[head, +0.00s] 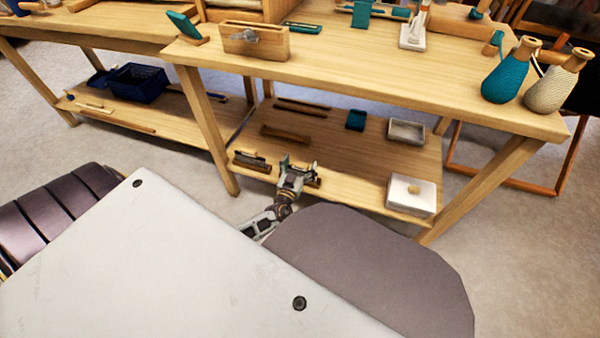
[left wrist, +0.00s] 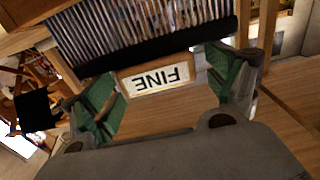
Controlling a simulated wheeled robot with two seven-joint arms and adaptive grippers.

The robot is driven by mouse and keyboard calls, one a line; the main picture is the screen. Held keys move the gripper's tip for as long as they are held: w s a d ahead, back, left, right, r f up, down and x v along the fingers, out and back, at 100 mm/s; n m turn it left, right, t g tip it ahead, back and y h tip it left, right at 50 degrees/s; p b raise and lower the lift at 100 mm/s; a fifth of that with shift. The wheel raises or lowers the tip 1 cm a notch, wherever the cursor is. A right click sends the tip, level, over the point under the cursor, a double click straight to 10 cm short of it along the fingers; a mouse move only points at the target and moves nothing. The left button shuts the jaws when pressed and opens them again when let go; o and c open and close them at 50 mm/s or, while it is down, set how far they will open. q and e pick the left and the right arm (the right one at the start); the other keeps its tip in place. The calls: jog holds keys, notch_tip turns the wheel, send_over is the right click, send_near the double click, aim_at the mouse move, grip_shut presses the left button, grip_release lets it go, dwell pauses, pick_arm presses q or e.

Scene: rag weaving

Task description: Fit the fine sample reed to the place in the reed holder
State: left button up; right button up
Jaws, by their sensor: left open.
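The fine sample reed shows in the left wrist view as a wooden tab labelled FINE (left wrist: 155,77), upside down, with a dark bar (left wrist: 150,52) and a row of thin metal teeth (left wrist: 150,28) beyond it. My left gripper (left wrist: 163,92) is open, its green-padded fingers on either side of the tab with gaps. In the head view my left gripper (head: 298,164) is at the front edge of the lower shelf (head: 345,165) and hides most of a piece there. A slotted wooden block with a grey metal part (head: 240,42) on the tabletop may be the reed holder. My right gripper is out of view.
Another toothed wooden piece (head: 250,162) lies left of my gripper. A brown bar (head: 286,134) lies behind it. Two pale boxes (head: 410,198) stand at the shelf's right. The bench's front leg (head: 208,130) and the tabletop edge (head: 350,97) bound the shelf opening.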

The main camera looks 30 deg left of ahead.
pick_arm(q)
jog(key=c, duration=1.5)
jog(key=shift+r, duration=0.2)
jog(key=shift+r+p, duration=2.15)
jog(key=shift+r, duration=2.7)
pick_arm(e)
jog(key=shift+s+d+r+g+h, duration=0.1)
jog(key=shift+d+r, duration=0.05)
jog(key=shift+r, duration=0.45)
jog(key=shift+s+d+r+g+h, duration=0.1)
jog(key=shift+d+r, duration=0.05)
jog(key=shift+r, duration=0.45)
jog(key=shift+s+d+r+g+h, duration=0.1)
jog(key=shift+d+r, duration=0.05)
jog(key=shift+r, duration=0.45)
